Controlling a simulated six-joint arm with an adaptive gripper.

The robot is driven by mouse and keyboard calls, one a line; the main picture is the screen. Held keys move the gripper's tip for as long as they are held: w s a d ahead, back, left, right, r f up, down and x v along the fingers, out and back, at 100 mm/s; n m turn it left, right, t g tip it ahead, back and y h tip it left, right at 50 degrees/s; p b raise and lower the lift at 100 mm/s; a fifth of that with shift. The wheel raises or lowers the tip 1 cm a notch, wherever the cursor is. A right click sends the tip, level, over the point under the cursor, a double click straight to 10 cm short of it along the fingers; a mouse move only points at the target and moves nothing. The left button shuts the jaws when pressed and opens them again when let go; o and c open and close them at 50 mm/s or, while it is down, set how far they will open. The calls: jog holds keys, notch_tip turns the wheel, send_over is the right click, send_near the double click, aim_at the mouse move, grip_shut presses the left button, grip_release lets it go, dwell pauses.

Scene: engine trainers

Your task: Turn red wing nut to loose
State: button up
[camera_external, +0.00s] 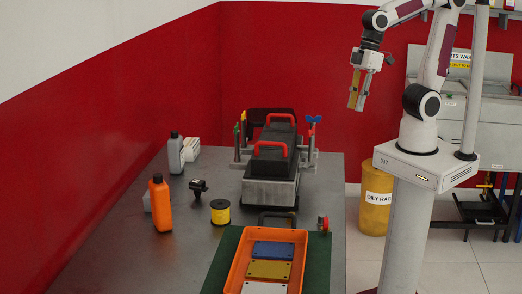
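The engine trainer (270,188) stands on the grey bench, with a black cover and two red handles on top.
An orange tray (233,275) with blue, yellow and white plates lies on a green mat in front. A red round part (323,223) sits at the mat's right. An orange bottle (161,204), grey bottle (175,153) and yellow spool (220,211) stand left.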

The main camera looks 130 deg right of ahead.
jog(key=w+d+n+y, duration=0.1)
jog(key=w+d+n, duration=0.1)
jog(key=w+d, duration=0.45)
jog(key=n+y, duration=0.1)
jog(key=n, duration=0.5)
send_near(312, 128)
jog(key=shift+s+f+t, duration=0.2)
jog(key=shift+f+t, duration=0.2)
jog(key=shift+f, duration=0.15)
jog(key=shift+f, duration=0.1)
jog(key=shift+x, duration=3.8)
grip_shut()
